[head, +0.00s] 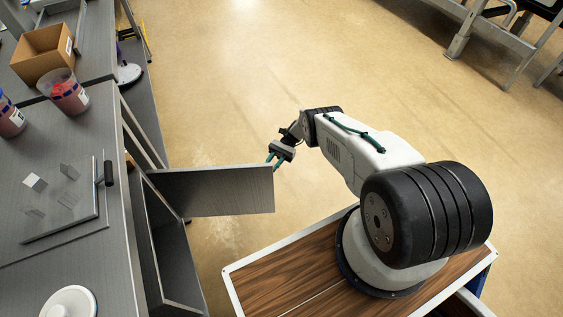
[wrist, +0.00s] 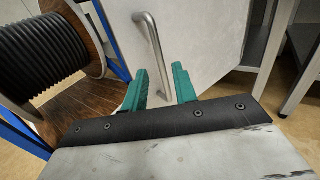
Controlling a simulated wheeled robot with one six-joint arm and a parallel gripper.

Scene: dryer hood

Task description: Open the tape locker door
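The tape locker door (head: 215,191) is a grey panel standing well out from the cabinet on the left, swung open. Its pale face (wrist: 200,30) fills the upper middle of the wrist view. A curved metal bar handle (wrist: 151,38) is on that face; the head view does not show it. My gripper (head: 273,160) is near the door's free edge, on the far side in the head view. In the wrist view its teal fingers (wrist: 160,70) are apart, with the lower end of the handle appearing between them. I cannot tell if they touch it.
The grey counter (head: 75,245) on the left bears a cardboard box (head: 42,55), tubs (head: 66,92) and a clear-lidded case (head: 62,205). An open cabinet bay (head: 172,255) shows below it. The floor (head: 250,65) beyond my arm is clear.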

